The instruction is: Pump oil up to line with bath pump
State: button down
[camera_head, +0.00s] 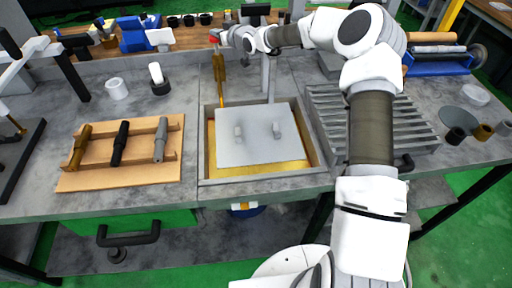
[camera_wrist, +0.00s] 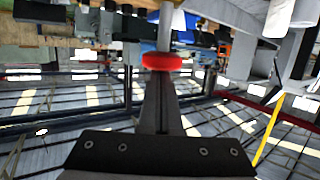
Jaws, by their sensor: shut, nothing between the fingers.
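The bath pump is a brass-coloured upright (camera_head: 219,75) with a red knob (camera_head: 214,37) on top, at the back left corner of the oil bath (camera_head: 203,150). Yellow oil (camera_head: 225,171) shows around a grey plate (camera_head: 258,150) in the bath. My gripper (camera_head: 220,38) is at the red knob, reaching in from the right. In the wrist view, my shut fingers (camera_wrist: 160,80) point at the red knob (camera_wrist: 162,62), which sits right at their tips. I cannot tell whether they touch. The fingers hold nothing. No level line can be made out.
A wooden rack (camera_head: 120,172) with several bars lies left of the bath. A slatted grey tray (camera_head: 415,130) lies to the right, partly behind my arm. A thin grey post (camera_head: 268,80) stands at the bath's back edge. A white-topped bottle (camera_head: 158,78) stands left of the pump.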

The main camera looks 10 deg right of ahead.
aim_at(217, 42)
jog(key=shift+s+f+b, duration=0.1)
jog(key=shift+f+b, duration=0.9)
jog(key=shift+f, duration=0.7)
jog(key=shift+r, duration=0.1)
jog(key=shift+r+p, duration=1.9)
jog(key=shift+r, duration=1.2)
jog(key=shift+r, duration=0.1)
notch_tip(217, 42, up, 5)
jog(key=p, duration=0.3)
jog(key=shift+f, duration=0.2)
jog(key=shift+r, duration=0.1)
